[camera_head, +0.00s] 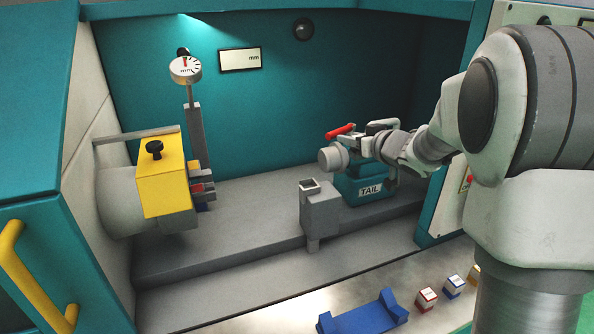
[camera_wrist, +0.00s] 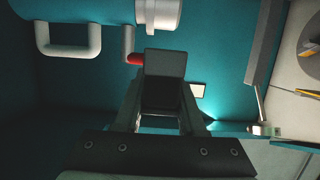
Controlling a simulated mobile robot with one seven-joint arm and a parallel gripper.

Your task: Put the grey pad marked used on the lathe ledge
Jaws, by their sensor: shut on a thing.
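My gripper (camera_head: 378,127) is up near the tailstock, in front of the teal back wall. In the wrist view my gripper (camera_wrist: 160,108) is shut on a dark grey block (camera_wrist: 165,64), which looks like the grey pad. Its two fingers are on either side of the block. No "used" marking can be read on it. In the head view the held pad is too small to tell apart from the fingers. The grey lathe ledge (camera_head: 220,245) runs below the back wall, with a step along its front.
The teal tailstock (camera_head: 370,190) marked TAIL, a red lever (camera_head: 340,131) and a grey post (camera_head: 320,212) stand close to my gripper. A yellow block (camera_head: 164,182) and dial gauge (camera_head: 186,69) stand left. A blue cradle (camera_head: 362,318) and small labelled blocks (camera_head: 453,286) lie in front.

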